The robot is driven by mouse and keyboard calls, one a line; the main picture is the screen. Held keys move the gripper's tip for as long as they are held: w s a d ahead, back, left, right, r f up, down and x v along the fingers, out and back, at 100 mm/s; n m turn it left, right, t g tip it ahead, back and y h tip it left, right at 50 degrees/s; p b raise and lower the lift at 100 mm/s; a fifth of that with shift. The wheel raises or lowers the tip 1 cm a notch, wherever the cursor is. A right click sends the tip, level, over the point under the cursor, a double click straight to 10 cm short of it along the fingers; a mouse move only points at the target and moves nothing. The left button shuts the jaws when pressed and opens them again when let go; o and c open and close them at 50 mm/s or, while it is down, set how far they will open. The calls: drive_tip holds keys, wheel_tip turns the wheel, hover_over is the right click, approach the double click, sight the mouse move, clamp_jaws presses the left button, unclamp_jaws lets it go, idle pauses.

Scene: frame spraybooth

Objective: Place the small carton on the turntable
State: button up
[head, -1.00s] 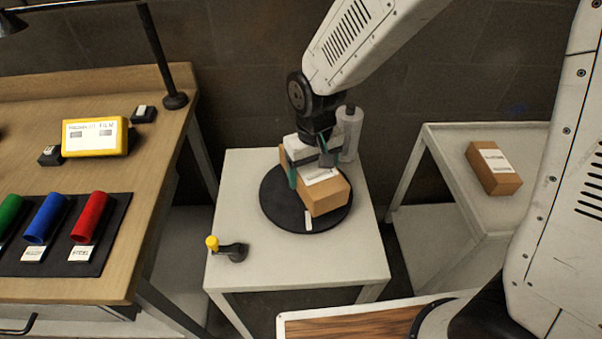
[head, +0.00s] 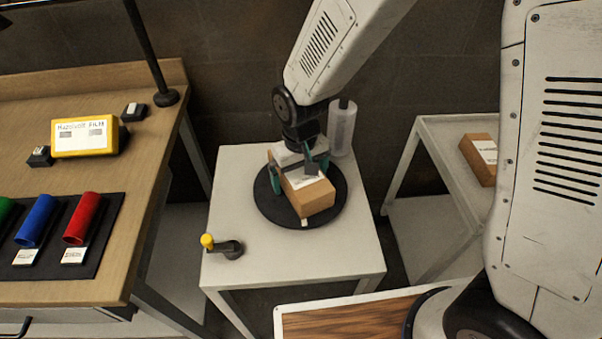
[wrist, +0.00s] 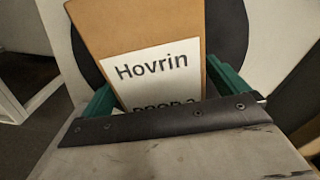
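The small carton (head: 318,197) is a brown box with a white label. It appears to rest flat on the black turntable (head: 336,212), set on a pale table. In the wrist view the carton (wrist: 130,30) fills the middle, and its label reads "Hovrin"; the lower line is cut off by my gripper. My gripper (head: 299,172) is down over the carton with a green finger on either side. The fingers look spread and slightly clear of the sides, though any contact low down is hidden.
A yellow-knobbed black handle (head: 228,248) stands at the table's front left. A pale cylinder (head: 342,128) stands behind the turntable. Another brown carton (head: 478,158) lies on the right cart. The left bench holds coloured rolls (head: 82,218) and a yellow box (head: 85,137).

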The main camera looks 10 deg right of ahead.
wheel_tip(320, 180, up, 12)
drive_tip(key=s+d+r+m, duration=0.1)
drive_tip(key=s+d+r, duration=0.25)
drive_tip(key=d, duration=0.25)
drive_tip(key=s+d+r+m, duration=0.1)
drive_tip(key=s+d+r, duration=0.2)
drive_tip(key=d+r, duration=0.25)
drive_tip(key=s+d+r+m+t, duration=0.1)
drive_tip(key=s+d+r+m, duration=0.1)
drive_tip(key=s+d, duration=0.7)
drive_tip(key=s+r, duration=0.1)
drive_tip(key=s, duration=0.3)
drive_tip(key=shift+d, duration=0.25)
